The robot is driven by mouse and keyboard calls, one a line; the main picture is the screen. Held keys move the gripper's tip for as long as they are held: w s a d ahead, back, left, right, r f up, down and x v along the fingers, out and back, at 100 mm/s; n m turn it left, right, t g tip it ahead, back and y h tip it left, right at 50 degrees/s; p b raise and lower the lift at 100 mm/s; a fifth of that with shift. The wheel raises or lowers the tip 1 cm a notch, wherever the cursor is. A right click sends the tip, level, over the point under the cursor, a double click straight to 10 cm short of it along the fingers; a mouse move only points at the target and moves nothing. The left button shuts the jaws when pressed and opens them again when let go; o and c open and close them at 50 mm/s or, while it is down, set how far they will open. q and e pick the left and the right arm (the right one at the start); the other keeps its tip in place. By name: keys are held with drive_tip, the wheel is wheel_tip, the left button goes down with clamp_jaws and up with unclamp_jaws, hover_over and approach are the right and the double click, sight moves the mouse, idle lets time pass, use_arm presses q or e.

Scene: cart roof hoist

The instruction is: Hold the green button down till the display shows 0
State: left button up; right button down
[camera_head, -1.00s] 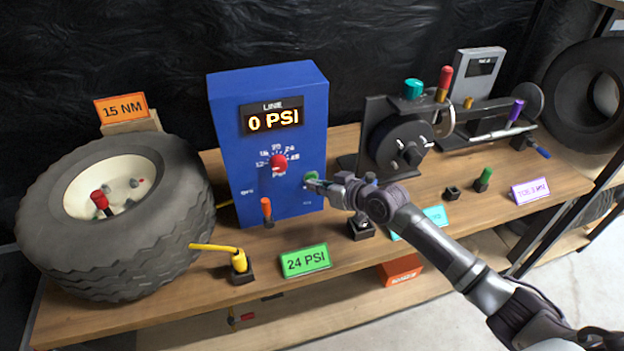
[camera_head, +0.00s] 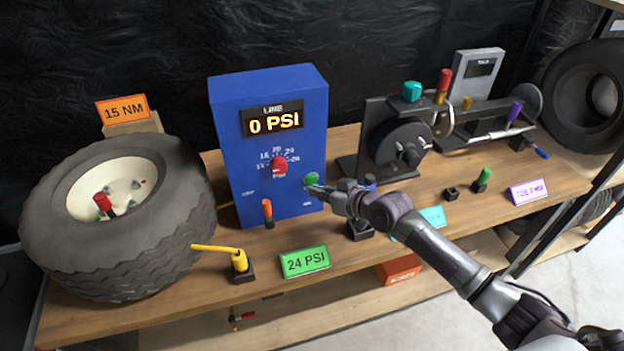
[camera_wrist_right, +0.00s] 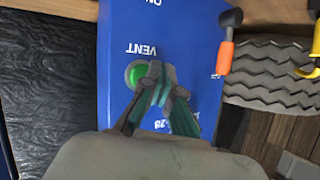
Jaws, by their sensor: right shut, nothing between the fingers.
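The blue box (camera_head: 235,128) stands on the bench. Its display (camera_head: 272,121) reads "0 PSI" under the word LINE. The green button (camera_head: 311,179) is on the right of its front, beside the red knob (camera_head: 280,167). My right gripper (camera_head: 318,188) is shut and empty, with its tips at the button. In the right wrist view the tips (camera_wrist_right: 155,72) lie over the right edge of the green button (camera_wrist_right: 136,74), near the word VENT. I cannot tell whether they touch it or how far it is pressed. My left gripper is not in view.
A tire (camera_head: 120,255) stands on the left, with a yellow hose valve (camera_head: 239,262) and a green "24 PSI" sign (camera_head: 305,261) on the bench front. An orange-handled lever (camera_head: 267,212) is below the knob. A black wheel machine (camera_head: 390,150) stands right of the box.

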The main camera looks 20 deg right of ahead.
drive_tip(key=s+p, duration=0.3)
drive_tip(key=s, duration=0.2)
drive_tip(key=shift+d+p, duration=0.1)
drive_tip(key=shift+p, duration=0.2)
idle(0.4)
